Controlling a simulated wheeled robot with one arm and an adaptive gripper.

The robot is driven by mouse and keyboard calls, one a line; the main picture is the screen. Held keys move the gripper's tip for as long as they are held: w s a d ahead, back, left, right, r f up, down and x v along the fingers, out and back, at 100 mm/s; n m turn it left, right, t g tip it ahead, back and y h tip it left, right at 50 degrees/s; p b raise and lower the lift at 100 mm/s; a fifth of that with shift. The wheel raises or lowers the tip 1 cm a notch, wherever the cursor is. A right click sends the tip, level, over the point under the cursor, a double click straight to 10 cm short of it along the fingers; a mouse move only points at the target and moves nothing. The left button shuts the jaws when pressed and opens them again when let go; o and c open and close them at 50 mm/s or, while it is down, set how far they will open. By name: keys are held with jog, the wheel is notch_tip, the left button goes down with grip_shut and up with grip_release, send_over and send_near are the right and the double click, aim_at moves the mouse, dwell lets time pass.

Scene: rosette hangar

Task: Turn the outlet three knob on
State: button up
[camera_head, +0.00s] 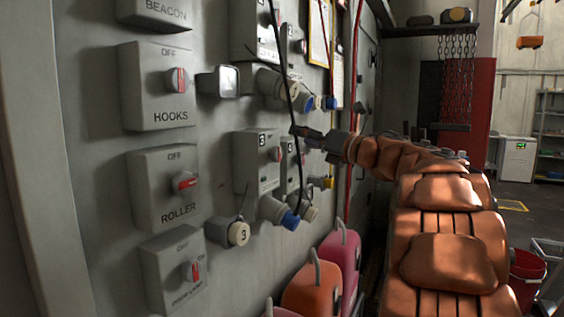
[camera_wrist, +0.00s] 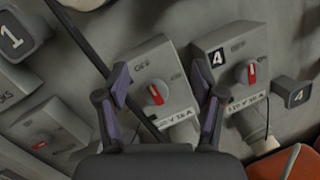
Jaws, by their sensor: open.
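The outlet three box (camera_head: 255,172), marked 3, is on the grey wall panel. Its round grey knob with a red stripe (camera_head: 276,154) is on the right side of its face. In the wrist view this box appears to be the one between my fingers, its number hidden. There the knob (camera_wrist: 155,94) has its stripe pointing toward the OFF mark. My gripper (camera_wrist: 167,84) is open and empty, with a finger on each side of the box in the picture. In the head view my gripper (camera_head: 305,133) is right of the knob, apart from it.
A black cable (camera_head: 290,90) hangs in front of the panel and crosses between my fingers in the wrist view. The outlet four box (camera_wrist: 238,70) is close beside. HOOKS (camera_head: 152,95) and ROLLER (camera_head: 160,195) switches are left. Orange and pink cases (camera_head: 312,290) stand below.

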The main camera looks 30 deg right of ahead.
aim_at(279, 155)
jog(key=s+f+n+g+y, duration=0.2)
jog(key=s+f+n+g, duration=0.1)
jog(key=f+n, duration=0.15)
jog(key=shift+s+a+p+x, duration=0.1)
jog(key=shift+a+p+x, duration=0.1)
jog(key=shift+x, duration=1.1)
jog(key=shift+s+a+p+x, duration=0.1)
jog(key=shift+p+x, duration=0.1)
jog(key=shift+x, duration=1.1)
jog(key=shift+a+p+x, duration=0.1)
jog(key=shift+p+x, duration=0.1)
jog(key=shift+x, duration=1.1)
jog(key=shift+f, duration=0.1)
jog(key=shift+c, duration=0.4)
jog(key=c, duration=1.1)
jog(key=shift+o, duration=0.2)
